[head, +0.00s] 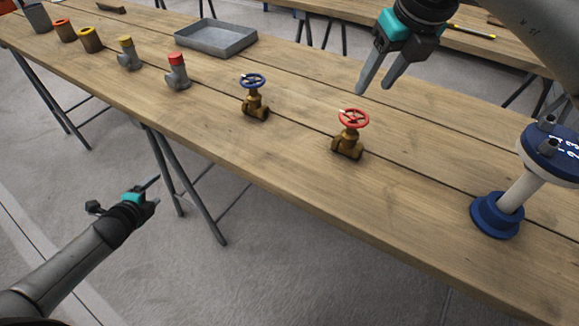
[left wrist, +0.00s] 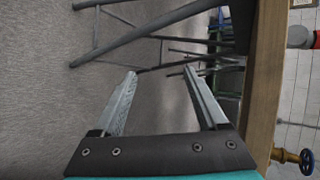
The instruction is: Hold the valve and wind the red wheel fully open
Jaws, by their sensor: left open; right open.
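The brass valve (head: 347,147) with the red wheel (head: 353,119) on top stands upright on the wooden table, right of the middle in the head view. My right gripper (head: 375,88) is open and empty, in the air above and behind the red wheel, with its fingers pointing down. My left gripper (head: 152,190) is off the table's front edge at the lower left, far from the valve and touching nothing. In the left wrist view its two fingers (left wrist: 160,90) are spread apart with nothing between them.
A brass valve with a blue wheel (head: 253,82) stands left of the red one. A blue flanged pipe piece (head: 497,215) stands at the right. Pipe fittings (head: 178,78) and a grey tray (head: 215,38) are further left. The tabletop (head: 400,190) in front of the red-wheel valve is clear.

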